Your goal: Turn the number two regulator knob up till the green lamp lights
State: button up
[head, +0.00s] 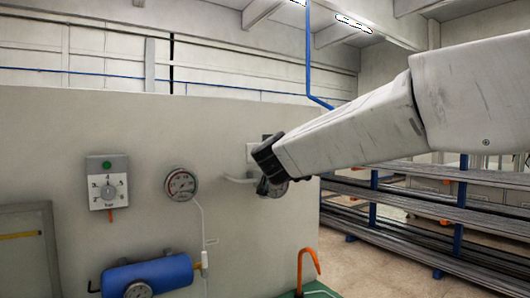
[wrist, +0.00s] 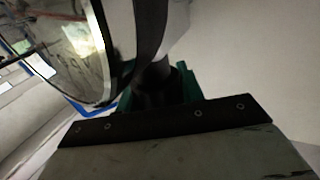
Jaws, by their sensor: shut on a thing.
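My gripper (head: 270,182) is at the wall in the head view, at the end of the arm reaching in from the right. In the wrist view, my gripper (wrist: 160,92) is shut around a dark round part (wrist: 154,80), which looks like a knob. A large round glass dial (wrist: 62,50) fills the upper left there. In the head view the arm mostly hides the fitting it holds. No number two label is readable.
A round gauge (head: 181,184) is on the wall left of my gripper. A blue tank (head: 150,272) is below it. Racks of long bars (head: 420,225) are at right, with open floor beyond.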

jog(key=m+h, duration=0.1)
jog(key=h, duration=0.1)
jog(key=m+h, duration=0.2)
jog(key=h, duration=0.1)
jog(key=m+h, duration=0.2)
jog(key=shift+d+f+g+h, duration=0.1)
jog(key=shift+d+g+h, duration=0.2)
jog(key=shift+h, duration=0.1)
jog(key=shift+s+d+m+g+h, duration=0.1)
jog(key=shift+d+m+g+h, duration=0.1)
jog(key=shift+m+g+h, duration=0.75)
jog(key=shift+s+d+m+g+h, duration=0.15)
jog(key=shift+m+g+h, duration=0.3)
jog(key=shift+m+h, duration=1)
jog(key=shift+n+h, duration=0.3)
jog(key=shift+h, duration=0.2)
jog(key=o, duration=1)
jog(key=shift+d, duration=0.1)
jog(key=v, duration=0.7)
jog(key=shift+s+a, duration=0.25)
jog(key=shift+a, duration=0.1)
